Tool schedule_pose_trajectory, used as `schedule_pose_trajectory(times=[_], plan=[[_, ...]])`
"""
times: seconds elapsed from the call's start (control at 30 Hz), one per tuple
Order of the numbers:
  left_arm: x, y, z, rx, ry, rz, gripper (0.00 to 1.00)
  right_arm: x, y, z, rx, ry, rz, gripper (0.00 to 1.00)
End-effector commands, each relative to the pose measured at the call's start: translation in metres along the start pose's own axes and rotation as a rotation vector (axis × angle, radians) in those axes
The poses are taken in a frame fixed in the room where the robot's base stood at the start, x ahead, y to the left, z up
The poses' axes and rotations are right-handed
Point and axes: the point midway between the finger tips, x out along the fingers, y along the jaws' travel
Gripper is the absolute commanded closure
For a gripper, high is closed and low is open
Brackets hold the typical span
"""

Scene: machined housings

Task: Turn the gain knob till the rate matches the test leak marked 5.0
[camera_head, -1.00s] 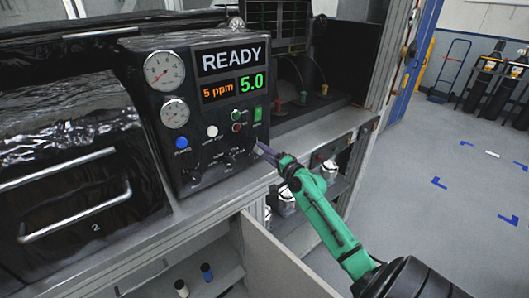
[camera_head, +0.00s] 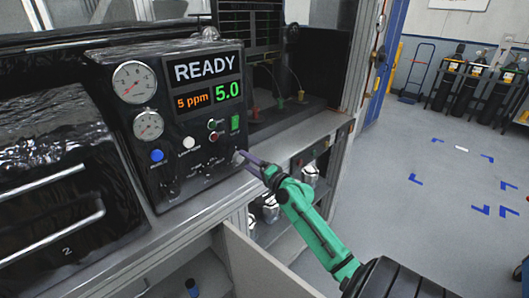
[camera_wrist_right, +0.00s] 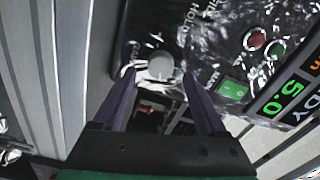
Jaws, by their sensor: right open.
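The black control panel (camera_head: 180,128) shows READY, an orange 5 ppm and a green 5.0 (camera_head: 228,91). The green 5.0 also shows in the right wrist view (camera_wrist_right: 291,94). A pale round knob (camera_wrist_right: 160,66) with white marks around it is at the panel's lower right corner; its label is not readable. My right gripper (camera_head: 243,156) is at that corner, its fingers pointing at the panel. In the right wrist view its two fingers (camera_wrist_right: 158,76) are apart, one on each side of the knob, with no clear contact. My left gripper is not in view.
Red and green buttons (camera_head: 214,130) and a green rocker switch (camera_head: 235,123) sit above the knob. Two gauges (camera_head: 135,82), a blue button (camera_head: 157,155) and a white one (camera_head: 189,142) are at left. A bench ledge (camera_head: 170,228) runs below. Open floor lies at right.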

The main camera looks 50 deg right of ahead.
Motion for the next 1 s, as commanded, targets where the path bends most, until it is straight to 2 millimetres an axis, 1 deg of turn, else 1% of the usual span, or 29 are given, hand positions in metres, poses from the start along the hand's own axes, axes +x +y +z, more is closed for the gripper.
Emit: schedule_pose_trajectory(times=[0.03, 0.07, 0.2, 0.3, 0.43, 0.5, 0.6, 1.0], plan=[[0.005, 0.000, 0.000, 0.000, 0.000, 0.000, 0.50, -0.012, 0.004, 0.001, -0.003, 0.000, 0.003, 0.25], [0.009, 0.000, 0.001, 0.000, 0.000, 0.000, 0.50, -0.020, 0.006, 0.002, -0.002, 0.000, 0.003, 0.25], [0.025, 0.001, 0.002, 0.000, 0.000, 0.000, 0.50, -0.061, 0.008, 0.002, -0.003, 0.000, 0.004, 0.25], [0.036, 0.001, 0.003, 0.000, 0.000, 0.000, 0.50, -0.088, 0.009, 0.002, -0.001, 0.001, 0.004, 0.25], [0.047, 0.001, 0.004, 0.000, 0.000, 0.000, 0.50, -0.113, 0.006, 0.001, 0.000, 0.002, 0.002, 0.25], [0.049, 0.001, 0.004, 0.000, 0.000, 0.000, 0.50, -0.120, 0.004, 0.000, 0.001, 0.001, 0.001, 0.25], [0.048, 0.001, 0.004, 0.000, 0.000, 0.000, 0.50, -0.124, 0.001, -0.001, -0.001, 0.002, 0.000, 0.25], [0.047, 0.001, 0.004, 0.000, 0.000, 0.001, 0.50, -0.124, 0.000, -0.001, 0.000, 0.002, -0.001, 0.25]])
